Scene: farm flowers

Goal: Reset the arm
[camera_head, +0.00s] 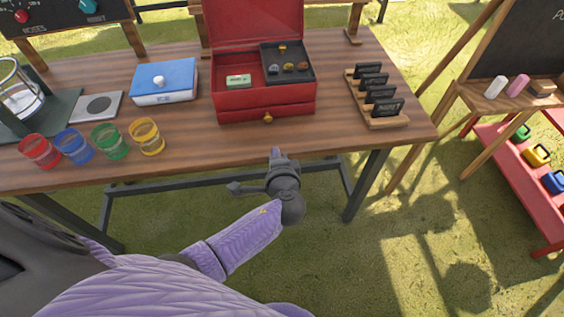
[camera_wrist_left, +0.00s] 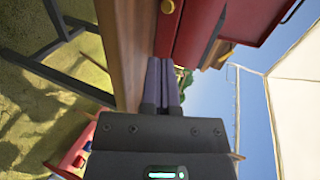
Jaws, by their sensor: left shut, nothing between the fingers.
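My left gripper (camera_head: 277,152) is in front of the wooden table's front edge, below the red box, with grass behind and under the arm. In the left wrist view its two purple fingers (camera_wrist_left: 162,82) lie together, shut with nothing between them. They point along the table edge and the red box front. My left arm (camera_head: 240,240) comes in from the lower left. My right gripper is not in view.
The table (camera_head: 200,120) bears an open red box (camera_head: 240,105), a blue-lidded box (camera_head: 165,85), several coloured cups (camera_head: 147,137) and a rack of black tags (camera_head: 375,95). An easel and a red shelf (camera_head: 510,180) stand right. Open grass lies before the table.

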